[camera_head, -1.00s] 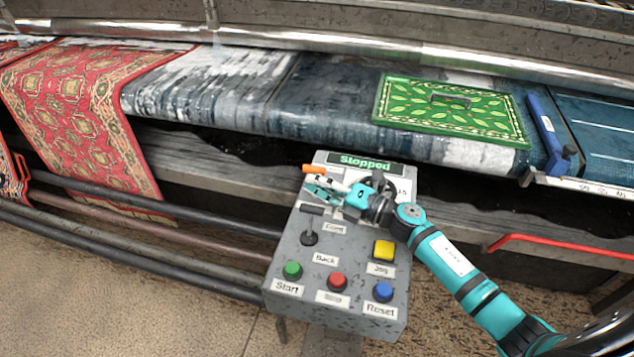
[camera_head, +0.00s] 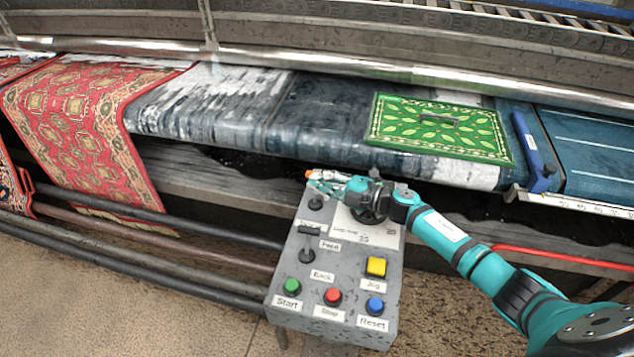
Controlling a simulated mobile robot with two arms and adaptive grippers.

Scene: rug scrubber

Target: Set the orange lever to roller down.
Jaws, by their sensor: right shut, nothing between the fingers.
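The orange lever (camera_head: 310,174) is at the top left of the grey control box (camera_head: 345,270); only a small part of its orange end shows. My right gripper (camera_head: 320,182) is shut and empty, with its fingertips right beside the orange end. I cannot tell whether they touch it. My gripper and wrist cover the top of the box, including the status display and most of the lever. A black round base (camera_head: 316,202) shows just below the fingertips. My left gripper is not in view.
Lower on the box are a black feed lever (camera_head: 307,256), a yellow jog button (camera_head: 376,266), and green, red and blue buttons along the bottom. A green patterned mat (camera_head: 440,130) and a blue-handled tool (camera_head: 533,155) lie behind. A red rug (camera_head: 95,130) hangs at left.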

